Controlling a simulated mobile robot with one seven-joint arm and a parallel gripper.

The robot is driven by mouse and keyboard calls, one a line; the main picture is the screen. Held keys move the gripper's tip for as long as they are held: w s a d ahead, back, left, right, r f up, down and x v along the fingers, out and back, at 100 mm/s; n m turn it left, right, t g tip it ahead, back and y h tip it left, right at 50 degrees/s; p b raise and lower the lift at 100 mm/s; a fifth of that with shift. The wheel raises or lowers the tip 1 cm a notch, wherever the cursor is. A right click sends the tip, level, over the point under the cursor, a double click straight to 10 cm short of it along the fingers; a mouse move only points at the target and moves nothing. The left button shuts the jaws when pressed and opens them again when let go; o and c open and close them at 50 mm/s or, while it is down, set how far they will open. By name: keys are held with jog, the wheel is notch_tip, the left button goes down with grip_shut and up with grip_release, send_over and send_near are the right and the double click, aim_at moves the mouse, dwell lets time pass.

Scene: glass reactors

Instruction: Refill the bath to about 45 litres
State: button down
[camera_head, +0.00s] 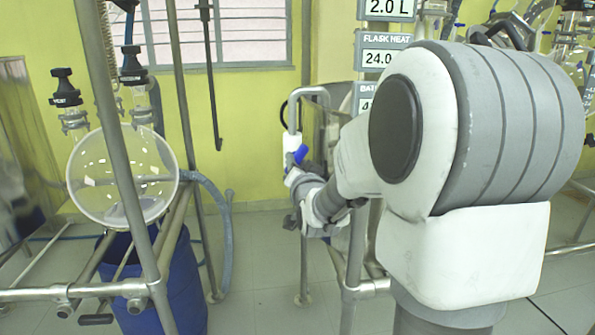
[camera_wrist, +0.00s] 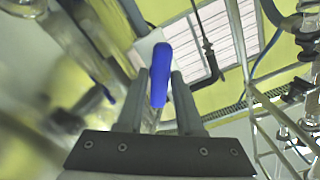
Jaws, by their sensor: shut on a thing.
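A blue valve lever (camera_head: 300,154) stands tilted on the pipework left of my arm. It also shows in the wrist view (camera_wrist: 161,62), upright between the two grey fingers. My gripper (camera_wrist: 158,88) is shut on this lever; in the head view my gripper (camera_head: 297,172) is small and partly covered by its own wrist. The bath display (camera_head: 365,88) is mostly hidden behind my arm; only "BAT" and a first digit that looks like 4 can be read. The bath itself cannot be made out.
A round glass flask (camera_head: 122,176) hangs in a steel frame (camera_head: 125,180) at left, over a blue drum (camera_head: 185,295). Steel posts stand close around my gripper.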

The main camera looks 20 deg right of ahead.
jog(key=shift+r+n, duration=0.1)
jog(key=shift+n, duration=0.2)
jog(key=c, duration=0.7)
grip_release()
jog(key=shift+s, duration=0.1)
